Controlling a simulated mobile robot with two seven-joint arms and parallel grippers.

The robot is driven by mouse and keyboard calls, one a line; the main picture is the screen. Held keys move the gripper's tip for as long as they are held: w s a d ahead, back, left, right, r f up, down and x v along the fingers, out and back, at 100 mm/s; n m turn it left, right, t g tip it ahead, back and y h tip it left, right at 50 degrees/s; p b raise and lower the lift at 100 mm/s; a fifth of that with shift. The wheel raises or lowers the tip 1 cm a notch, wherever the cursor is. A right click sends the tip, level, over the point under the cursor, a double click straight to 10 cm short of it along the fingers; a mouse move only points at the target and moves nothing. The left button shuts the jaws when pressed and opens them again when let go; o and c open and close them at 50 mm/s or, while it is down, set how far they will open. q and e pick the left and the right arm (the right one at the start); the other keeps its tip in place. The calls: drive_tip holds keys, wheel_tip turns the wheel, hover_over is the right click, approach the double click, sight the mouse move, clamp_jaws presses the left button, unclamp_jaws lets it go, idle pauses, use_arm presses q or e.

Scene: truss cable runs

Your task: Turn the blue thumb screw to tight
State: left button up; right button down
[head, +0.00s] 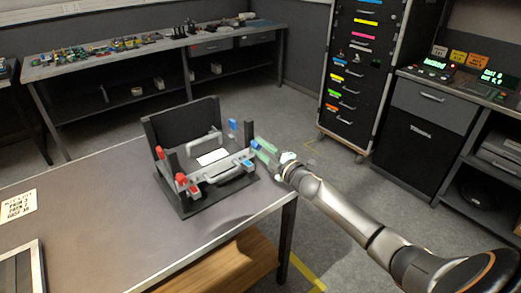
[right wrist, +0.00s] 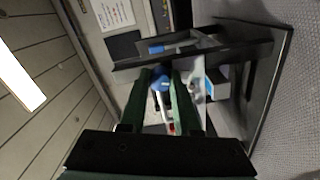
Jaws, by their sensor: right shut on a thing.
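The blue thumb screw (right wrist: 160,84) shows in the right wrist view between the green fingers of my right gripper (right wrist: 174,92), which is shut on it. In the head view my right gripper (head: 262,149) reaches in from the right to the right side of the black fixture (head: 186,207) on the table. A bit of blue (head: 256,144) shows at its fingers. The fingers hide part of the screw, and I cannot tell how tight it is. My left gripper is not in view.
The fixture has a grey clamp bar (head: 217,172) with red knobs (head: 181,179) at its left end and another blue part (head: 233,125) at its back right. A printed card (head: 18,206) lies on the table (head: 110,220). The table's front middle is clear.

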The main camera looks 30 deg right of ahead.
drive_tip(key=shift+n+b, duration=0.35)
drive_tip(key=shift+n, duration=1.35)
drive_tip(key=c, duration=0.6)
unclamp_jaws()
drive_tip(key=s, duration=0.8)
drive_tip(key=s+d, duration=0.1)
drive_tip(key=s, duration=0.3)
drive_tip(key=shift+s, duration=0.25)
